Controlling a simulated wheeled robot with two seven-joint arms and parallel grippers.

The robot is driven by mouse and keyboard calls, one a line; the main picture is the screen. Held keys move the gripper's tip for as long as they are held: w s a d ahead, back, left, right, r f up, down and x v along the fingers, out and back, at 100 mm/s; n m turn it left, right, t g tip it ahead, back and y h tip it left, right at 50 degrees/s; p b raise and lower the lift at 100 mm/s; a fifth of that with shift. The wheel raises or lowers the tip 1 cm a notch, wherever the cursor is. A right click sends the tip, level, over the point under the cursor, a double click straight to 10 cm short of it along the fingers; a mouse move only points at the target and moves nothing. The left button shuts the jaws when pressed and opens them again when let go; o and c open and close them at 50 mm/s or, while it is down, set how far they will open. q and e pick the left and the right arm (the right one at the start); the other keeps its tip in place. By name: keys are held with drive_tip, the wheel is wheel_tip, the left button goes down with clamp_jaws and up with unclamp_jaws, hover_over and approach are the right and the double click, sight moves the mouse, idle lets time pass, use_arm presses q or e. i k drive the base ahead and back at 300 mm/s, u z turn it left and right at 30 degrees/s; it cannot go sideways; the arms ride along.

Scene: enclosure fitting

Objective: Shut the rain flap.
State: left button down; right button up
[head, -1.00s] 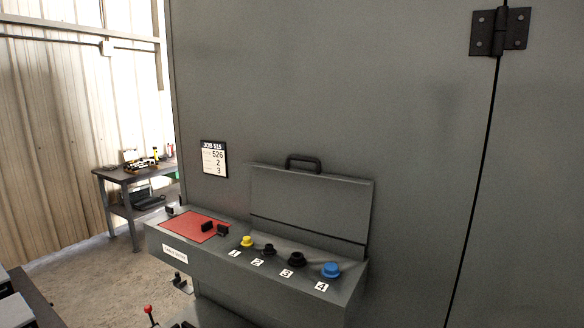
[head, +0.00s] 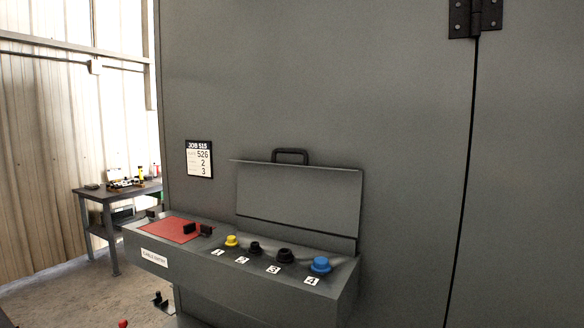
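The rain flap (head: 298,201) is a grey rectangular panel standing raised behind the cable-entry ledge, with a black handle (head: 290,152) on its top edge. It stands open, close to the enclosure wall. In front of it on the grey ledge (head: 250,284) sit the yellow (head: 232,241), two black and blue (head: 320,265) cable glands, above labels 1 to 4. Neither of my grippers is in the head view.
A red mat (head: 168,228) with small black pieces (head: 205,229) lies on the ledge's left end. A job card (head: 199,159) is on the enclosure wall. A workbench (head: 115,192) stands at the far left. A black hinge (head: 475,17) and door seam are at right.

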sight(325, 200)
drive_tip(key=k, duration=0.5)
drive_tip(key=u, duration=1.6)
drive_tip(key=i, duration=0.9)
drive_tip(key=z, duration=2)
